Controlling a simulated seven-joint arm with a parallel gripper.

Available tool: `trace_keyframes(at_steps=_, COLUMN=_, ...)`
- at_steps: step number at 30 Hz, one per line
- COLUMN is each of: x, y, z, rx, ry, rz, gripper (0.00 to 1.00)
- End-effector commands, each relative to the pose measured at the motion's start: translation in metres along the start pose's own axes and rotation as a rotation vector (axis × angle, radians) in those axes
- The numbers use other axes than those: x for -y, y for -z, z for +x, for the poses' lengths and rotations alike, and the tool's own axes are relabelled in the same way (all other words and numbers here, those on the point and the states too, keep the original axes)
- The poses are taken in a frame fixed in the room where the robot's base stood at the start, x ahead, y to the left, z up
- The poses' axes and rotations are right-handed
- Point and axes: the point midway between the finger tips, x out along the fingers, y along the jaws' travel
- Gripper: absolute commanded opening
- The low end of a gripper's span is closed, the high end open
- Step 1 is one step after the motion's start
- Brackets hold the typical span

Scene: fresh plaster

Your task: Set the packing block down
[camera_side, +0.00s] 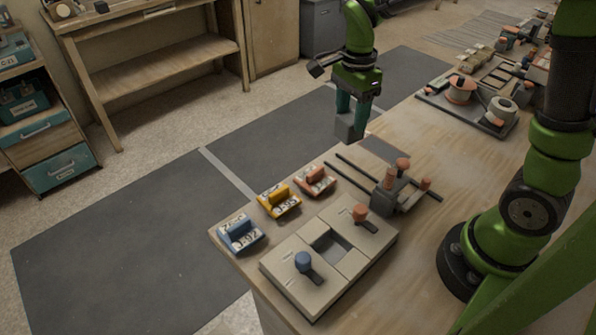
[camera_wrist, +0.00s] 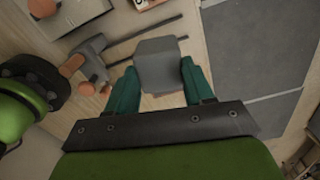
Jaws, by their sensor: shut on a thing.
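The packing block is a plain grey block (camera_side: 350,125), held at the lower end of my gripper (camera_side: 355,102) near the table's far edge. My gripper's teal fingers are shut on it from both sides. In the wrist view the block (camera_wrist: 161,64) sits between the fingertips, with its outer face clear. In the side view it appears raised above the table; its exact height is hard to tell. A beige fixture (camera_side: 284,268) with a rectangular pocket (camera_side: 331,247) lies nearer the camera, with a blue-knobbed and an orange-knobbed clamp on top.
A slide jig with two dark rods and a grey carriage (camera_side: 384,192) stands close to the block. Blue (camera_side: 240,234), yellow (camera_side: 279,202) and red (camera_side: 315,181) tagged pieces line the table's left edge. A tray (camera_side: 474,122) of round parts lies farther back. Bare wood (camera_side: 415,160) shows right of the jig.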

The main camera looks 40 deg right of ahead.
Motion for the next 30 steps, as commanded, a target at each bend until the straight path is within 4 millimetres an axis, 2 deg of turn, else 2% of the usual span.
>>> trace_keyframes(at_steps=3, x=0.009, y=0.006, z=-0.004, rx=0.002, ry=0.008, rz=-0.088, gripper=0.23)
trace_keyframes(at_steps=8, x=0.010, y=0.005, z=-0.003, rx=0.002, ry=0.008, rz=-0.177, gripper=0.23)
trace_keyframes(at_steps=16, x=0.009, y=0.005, z=0.044, rx=0.002, ry=0.004, rz=-0.193, gripper=0.23)
trace_keyframes(at_steps=22, x=0.010, y=0.004, z=0.064, rx=0.002, ry=0.006, rz=-0.193, gripper=0.23)
trace_keyframes(at_steps=27, x=0.010, y=0.004, z=0.088, rx=0.003, ry=0.006, rz=-0.192, gripper=0.23)
trace_keyframes(at_steps=30, x=0.010, y=0.004, z=0.094, rx=0.003, ry=0.008, rz=-0.193, gripper=0.23)
